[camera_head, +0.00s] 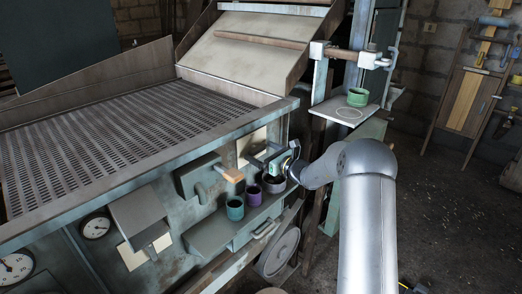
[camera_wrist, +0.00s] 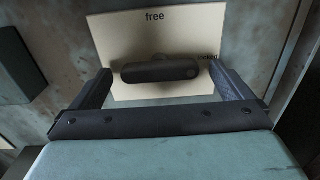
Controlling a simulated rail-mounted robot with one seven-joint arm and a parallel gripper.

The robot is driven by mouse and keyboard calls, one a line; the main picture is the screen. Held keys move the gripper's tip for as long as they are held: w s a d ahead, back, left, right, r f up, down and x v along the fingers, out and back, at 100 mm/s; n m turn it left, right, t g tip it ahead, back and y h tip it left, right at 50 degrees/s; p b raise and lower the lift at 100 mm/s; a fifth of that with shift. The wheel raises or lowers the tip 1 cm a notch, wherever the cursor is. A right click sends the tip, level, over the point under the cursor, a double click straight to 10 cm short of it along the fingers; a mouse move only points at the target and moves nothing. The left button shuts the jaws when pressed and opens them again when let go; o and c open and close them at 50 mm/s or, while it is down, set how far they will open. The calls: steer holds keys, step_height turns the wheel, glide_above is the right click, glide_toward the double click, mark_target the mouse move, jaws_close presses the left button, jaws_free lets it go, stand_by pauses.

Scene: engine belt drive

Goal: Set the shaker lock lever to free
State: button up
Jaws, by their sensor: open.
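The shaker lock lever (camera_wrist: 160,73) is a short dark bar with rounded ends, lying about level in the wrist view. It sits in front of a cream plate (camera_wrist: 135,35) marked "free" at the top and "locked" at the right. The lever's right end is beside the "locked" mark. My gripper (camera_wrist: 160,70) is open, with one finger beyond each end of the lever; I cannot tell whether either finger touches it. In the head view my gripper (camera_head: 262,155) reaches the cream plate (camera_head: 247,147) on the machine's side, and the lever cannot be made out there.
A wooden-handled lever (camera_head: 232,175) sticks out left of my gripper. Teal (camera_head: 235,208), purple (camera_head: 254,195) and dark (camera_head: 274,183) cups stand on a ledge just below it. A green cup (camera_head: 357,97) stands on a shelf (camera_head: 336,113) at upper right.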

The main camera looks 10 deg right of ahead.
steer(key=shift+w+a, duration=0.3)
steer(key=shift+w, duration=0.1)
steer(key=shift+c, duration=0.3)
steer(key=c, duration=0.9)
steer(key=shift+c, duration=0.2)
